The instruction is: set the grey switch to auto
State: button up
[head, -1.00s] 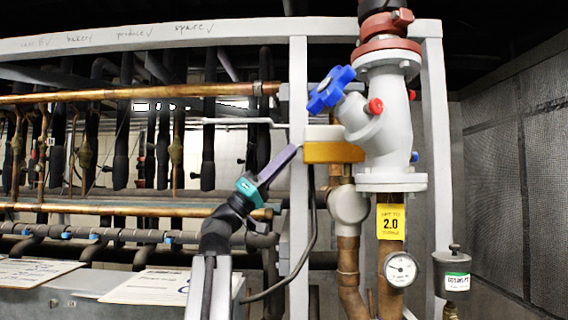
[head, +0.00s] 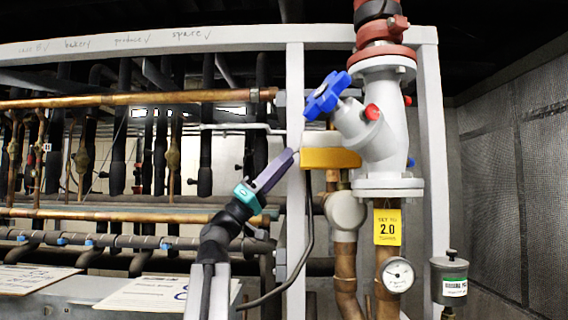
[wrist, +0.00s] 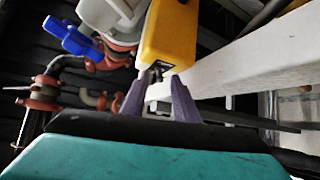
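I cannot make out the grey switch with certainty in either view. A yellow box (head: 330,158) is fixed beside the white post, below the blue-handled valve; it also shows in the wrist view (wrist: 168,35). A small dark mark or part (wrist: 160,66) is at the box's near end. My gripper (head: 291,153), with purple fingers and a teal body, points up and right at the post, just left of the box. In the wrist view my gripper (wrist: 158,80) has its fingers apart, with the box end beyond the gap. Nothing is visibly held between them.
The white frame post (head: 295,220) stands close by my gripper. A grey valve body with a blue handwheel (head: 327,96) is above right. A yellow "2.0" tag (head: 387,227) and a gauge (head: 398,275) hang below. Copper pipes (head: 130,98) run behind on the left.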

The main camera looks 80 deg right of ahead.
jog(key=w+a+f, duration=0.2)
jog(key=w+a, duration=0.4)
jog(key=w, duration=0.6)
jog(key=shift+w+b, duration=0.3)
jog(key=shift+b, duration=0.1)
jog(key=shift+a+f, duration=0.1)
